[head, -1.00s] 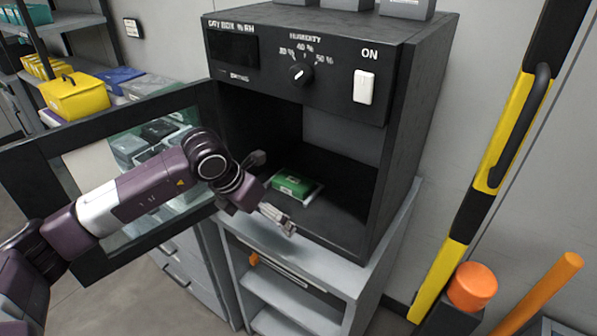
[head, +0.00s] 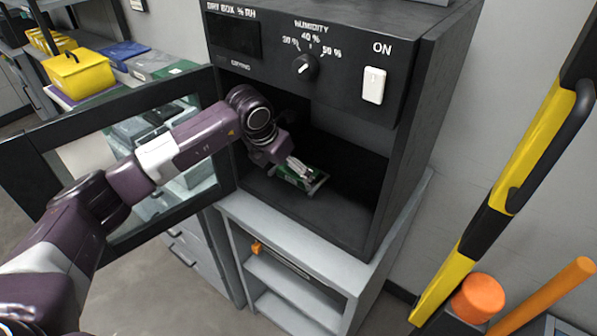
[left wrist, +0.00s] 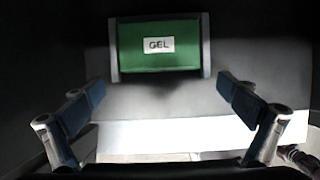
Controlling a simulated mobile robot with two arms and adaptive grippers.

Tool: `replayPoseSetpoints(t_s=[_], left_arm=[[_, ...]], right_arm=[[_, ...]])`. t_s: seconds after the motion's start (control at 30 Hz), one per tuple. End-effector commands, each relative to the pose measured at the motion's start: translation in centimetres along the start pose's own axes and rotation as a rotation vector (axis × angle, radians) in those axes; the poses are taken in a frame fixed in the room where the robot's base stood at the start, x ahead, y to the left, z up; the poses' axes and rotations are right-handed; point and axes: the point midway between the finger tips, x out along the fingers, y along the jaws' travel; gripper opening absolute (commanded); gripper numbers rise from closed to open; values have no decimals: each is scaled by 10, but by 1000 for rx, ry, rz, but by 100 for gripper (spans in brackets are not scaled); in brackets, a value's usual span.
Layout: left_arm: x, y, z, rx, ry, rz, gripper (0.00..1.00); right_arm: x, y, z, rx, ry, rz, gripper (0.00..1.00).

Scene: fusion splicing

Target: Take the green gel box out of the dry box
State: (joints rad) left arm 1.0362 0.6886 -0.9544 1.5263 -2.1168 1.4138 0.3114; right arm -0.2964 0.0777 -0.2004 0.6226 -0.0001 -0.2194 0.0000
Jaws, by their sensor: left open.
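The green gel box (head: 287,177) lies on the floor inside the black dry box (head: 417,120), whose glass door (head: 30,170) stands open to the left. My left gripper (head: 300,170) reaches into the dry box and partly hides the gel box in the head view. In the left wrist view the green gel box (left wrist: 160,60) shows its white GEL label, centred ahead of the fingers. My left gripper (left wrist: 160,108) is open, its two fingers spread wide with nothing between them. The gel box is beyond the fingertips. My right gripper is not in view.
The dry box stands on a grey shelf unit (head: 350,270). A control panel with a dial (head: 304,66) and a white switch (head: 374,85) is above the opening. A yellow and black pole (head: 480,215) stands at the right. The dry box's floor right of the gel box is clear.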

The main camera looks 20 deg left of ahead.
Motion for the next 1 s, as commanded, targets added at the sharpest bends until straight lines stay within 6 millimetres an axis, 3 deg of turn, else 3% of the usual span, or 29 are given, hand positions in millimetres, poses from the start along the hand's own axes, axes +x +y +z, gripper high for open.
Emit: replayPoseSetpoints(t_s=[0.1,0.37,0.73,1.0], left_arm=[[3,-1,13,-1,0,0,100],[15,-1,40,-1,0,0,100],[28,0,39,1,0,0,100],[28,0,38,0,0,0,72]], right_arm=[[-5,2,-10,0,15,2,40],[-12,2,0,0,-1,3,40],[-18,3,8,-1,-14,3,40],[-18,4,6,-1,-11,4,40]])
